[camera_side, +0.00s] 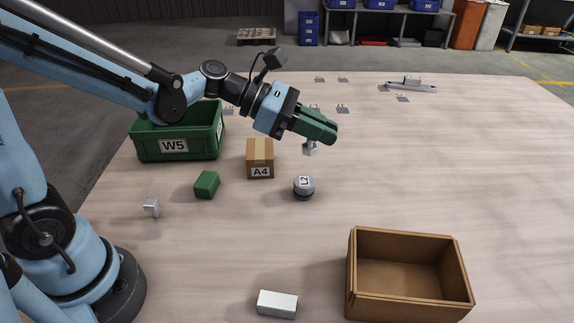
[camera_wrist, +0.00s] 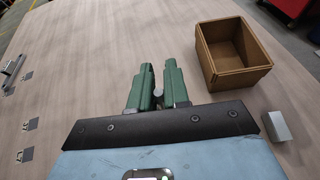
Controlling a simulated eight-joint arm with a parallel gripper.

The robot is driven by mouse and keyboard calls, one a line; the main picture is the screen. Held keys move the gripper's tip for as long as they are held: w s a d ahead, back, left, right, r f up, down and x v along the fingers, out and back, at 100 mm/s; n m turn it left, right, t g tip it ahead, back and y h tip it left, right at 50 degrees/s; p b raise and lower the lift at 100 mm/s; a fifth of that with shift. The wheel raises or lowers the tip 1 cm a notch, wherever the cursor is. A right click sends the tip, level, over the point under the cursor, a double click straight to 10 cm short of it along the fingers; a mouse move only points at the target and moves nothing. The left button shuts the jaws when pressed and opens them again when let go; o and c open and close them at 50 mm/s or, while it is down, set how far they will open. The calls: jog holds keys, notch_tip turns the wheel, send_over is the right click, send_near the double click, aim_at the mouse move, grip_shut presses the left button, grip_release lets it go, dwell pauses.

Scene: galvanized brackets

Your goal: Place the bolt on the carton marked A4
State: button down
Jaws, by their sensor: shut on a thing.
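My gripper (camera_side: 322,136) is shut on a small grey metal piece, which looks like the bolt (camera_side: 310,149), and holds it above the table. In the wrist view my gripper (camera_wrist: 157,76) has the bolt (camera_wrist: 158,93) between its green fingers, mostly hidden. The carton marked A4 (camera_side: 260,154) is a small brown box with a pale tape strip on top, standing closed on the table. It is to the left of my gripper in the side view, and the bolt is apart from it. The carton does not show in the wrist view.
A grey round piece marked L2 (camera_side: 304,189) stands near the carton. A green block (camera_side: 207,184), a small grey piece (camera_side: 151,207) and the green W5 bin (camera_side: 180,145) are to the left. An open brown box (camera_side: 408,285) and a white block (camera_side: 277,304) are in front.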

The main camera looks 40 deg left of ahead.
jog(key=s+a+r+n+t+y, duration=0.1)
jog(key=a+n+t, duration=0.1)
jog(key=a, duration=0.4)
send_over(267, 148)
jog(key=shift+y, duration=0.4)
notch_tip(267, 148, down, 6)
jog(key=shift+f, duration=2.3)
jog(key=c, duration=1.1)
grip_release()
jog(key=shift+f, duration=0.15)
